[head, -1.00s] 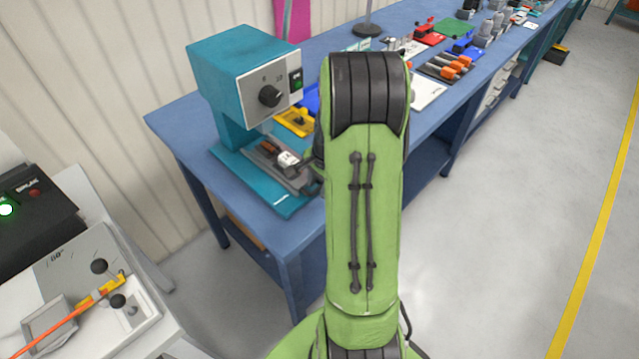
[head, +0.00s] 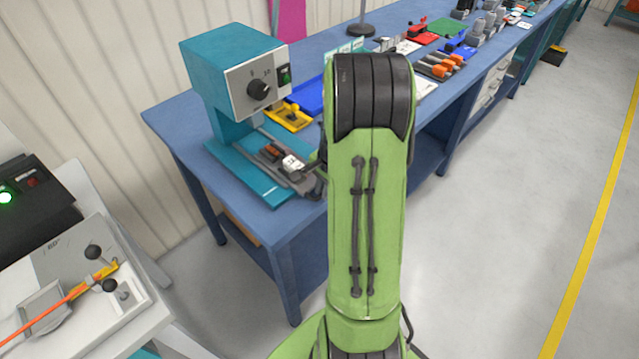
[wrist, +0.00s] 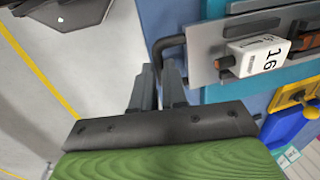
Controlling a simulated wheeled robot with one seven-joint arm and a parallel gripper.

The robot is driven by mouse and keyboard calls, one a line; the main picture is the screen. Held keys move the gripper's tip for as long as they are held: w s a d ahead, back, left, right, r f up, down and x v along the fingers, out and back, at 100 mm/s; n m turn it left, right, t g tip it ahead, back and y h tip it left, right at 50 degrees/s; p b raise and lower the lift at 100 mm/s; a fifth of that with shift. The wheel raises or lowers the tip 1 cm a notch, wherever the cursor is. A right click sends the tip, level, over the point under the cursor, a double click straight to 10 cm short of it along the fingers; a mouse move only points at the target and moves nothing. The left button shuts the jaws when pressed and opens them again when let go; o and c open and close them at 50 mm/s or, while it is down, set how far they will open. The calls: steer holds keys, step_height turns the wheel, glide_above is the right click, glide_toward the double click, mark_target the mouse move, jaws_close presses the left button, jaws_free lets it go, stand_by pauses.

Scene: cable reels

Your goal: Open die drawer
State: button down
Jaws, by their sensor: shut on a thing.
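The die drawer (head: 286,170) is a grey tray on the base of the teal press (head: 235,90). It sticks out toward my arm and carries a white die (head: 292,163) and an orange-and-black die (head: 269,152). In the wrist view the grey drawer (wrist: 205,48) has a dark bent bar handle (wrist: 168,43), and the white die (wrist: 256,57) reads 16. My gripper (wrist: 160,75) is shut on the handle. In the head view my green arm hides most of the gripper.
The press stands on a blue workbench (head: 170,125). A yellow tool block (head: 288,118) and blue tray (head: 308,95) sit beside it. A grey machine with an orange cable (head: 50,325) stands at lower left. The floor (head: 500,220) at right is clear.

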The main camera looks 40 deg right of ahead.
steer(key=s+b, duration=0.1)
steer(key=s, duration=0.5)
steer(key=shift+s, duration=0.3)
steer(key=c, duration=1.2)
jaws_free()
steer(key=shift+d, duration=0.1)
steer(key=shift+o, duration=0.2)
steer(key=s+r+p, duration=0.3)
steer(key=r, duration=1.2)
steer(key=shift+r+p, duration=0.25)
steer(key=shift+p, duration=0.15)
